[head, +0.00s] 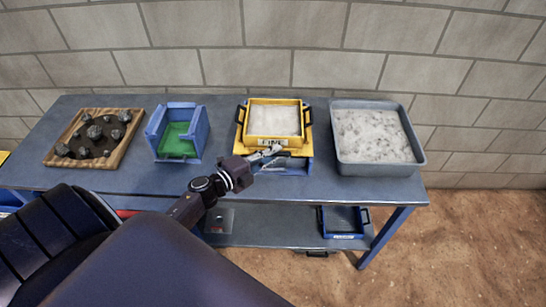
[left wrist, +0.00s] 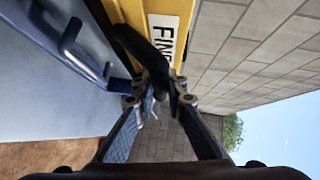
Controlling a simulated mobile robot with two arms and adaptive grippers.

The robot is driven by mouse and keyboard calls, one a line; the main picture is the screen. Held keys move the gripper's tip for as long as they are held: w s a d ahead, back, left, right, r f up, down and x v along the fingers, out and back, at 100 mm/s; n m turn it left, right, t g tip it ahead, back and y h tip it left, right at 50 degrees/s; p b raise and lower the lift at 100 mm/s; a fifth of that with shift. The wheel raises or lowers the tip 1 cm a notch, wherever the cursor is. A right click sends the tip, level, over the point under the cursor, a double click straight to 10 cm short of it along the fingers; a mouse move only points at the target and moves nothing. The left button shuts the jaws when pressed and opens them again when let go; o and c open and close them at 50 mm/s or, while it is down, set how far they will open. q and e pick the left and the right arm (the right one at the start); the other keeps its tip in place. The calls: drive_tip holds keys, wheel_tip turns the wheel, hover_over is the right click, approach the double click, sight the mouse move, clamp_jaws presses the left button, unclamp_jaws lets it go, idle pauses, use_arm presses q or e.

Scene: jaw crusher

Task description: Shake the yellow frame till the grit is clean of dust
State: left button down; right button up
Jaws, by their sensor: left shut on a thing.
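The yellow frame (head: 307,141) rests on a blue stand (head: 297,165) at the back of the bench, right of the middle. It holds pale, whitish grit (head: 273,120); how dusty the grit is cannot be told. Black handles show at its left and right sides. In the left wrist view the yellow frame (left wrist: 151,8) carries a white label starting "FIN". My left gripper (head: 268,154) is at the frame's front, its fingers shut on the black front handle (left wrist: 149,45). The right gripper is not in view.
A grey tub (head: 420,160) of pale grit stands close on the right. A blue box with a green floor (head: 177,139) and a wooden tray (head: 53,157) of dark rocks stand left. A blue tray (head: 342,221) sits on the lower shelf. A block wall (head: 330,40) stands behind.

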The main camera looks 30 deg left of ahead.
use_arm(q)
drive_tip(key=shift+w+a+f, duration=0.1)
drive_tip(key=shift+w+a, duration=0.4)
drive_tip(key=shift+w, duration=0.2)
drive_tip(key=c, duration=1.9)
unclamp_jaws()
drive_tip(key=shift+s, duration=0.1)
drive_tip(key=shift+c, duration=0.2)
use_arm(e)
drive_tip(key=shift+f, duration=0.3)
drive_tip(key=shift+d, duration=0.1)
use_arm(q)
drive_tip(key=v, duration=1.2)
